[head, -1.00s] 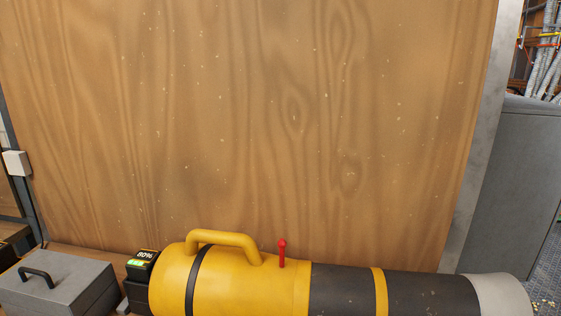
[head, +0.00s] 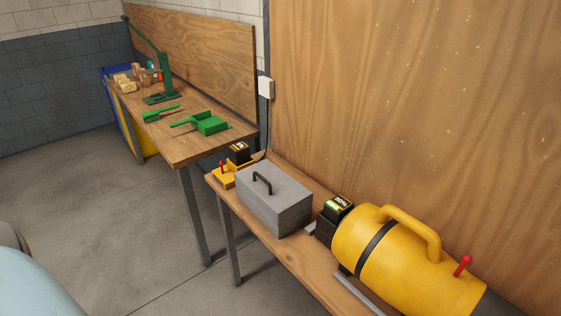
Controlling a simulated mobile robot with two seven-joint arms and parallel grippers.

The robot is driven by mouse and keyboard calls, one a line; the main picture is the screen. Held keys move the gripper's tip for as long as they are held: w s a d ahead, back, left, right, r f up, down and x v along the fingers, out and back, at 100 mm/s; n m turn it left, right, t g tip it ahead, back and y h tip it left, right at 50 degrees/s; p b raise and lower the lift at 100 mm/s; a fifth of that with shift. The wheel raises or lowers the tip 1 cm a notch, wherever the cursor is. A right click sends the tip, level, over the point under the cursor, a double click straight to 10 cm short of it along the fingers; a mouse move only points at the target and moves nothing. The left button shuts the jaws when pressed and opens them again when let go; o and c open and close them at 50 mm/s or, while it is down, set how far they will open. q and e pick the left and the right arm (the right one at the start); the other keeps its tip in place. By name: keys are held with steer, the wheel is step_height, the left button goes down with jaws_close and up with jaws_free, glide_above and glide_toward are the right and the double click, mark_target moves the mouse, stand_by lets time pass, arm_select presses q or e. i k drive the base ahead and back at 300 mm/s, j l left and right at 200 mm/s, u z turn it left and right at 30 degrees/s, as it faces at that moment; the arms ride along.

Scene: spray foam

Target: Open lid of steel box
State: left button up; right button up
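The grey steel box (head: 284,213) sits on a low wooden bench in the middle of the head view. Its lid (head: 275,190) is shut, with a dark arched handle (head: 262,183) on top. The box stands between a yellow device with a red lever on its left and a large yellow cylinder on its right. Neither of my grippers shows in the head view.
The yellow cylinder (head: 400,258) with a handle and red lever lies on the bench (head: 262,232). A small yellow device (head: 224,178) stands behind the box. A higher table (head: 185,147) holds green tools. Open concrete floor (head: 110,215) lies at left.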

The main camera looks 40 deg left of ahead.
mark_target(278, 194)
steer(key=u, duration=1.2)
steer(key=i+j+z, duration=0.2)
steer(key=j, duration=0.2)
steer(key=i+j+z, duration=0.2)
steer(key=j, duration=0.2)
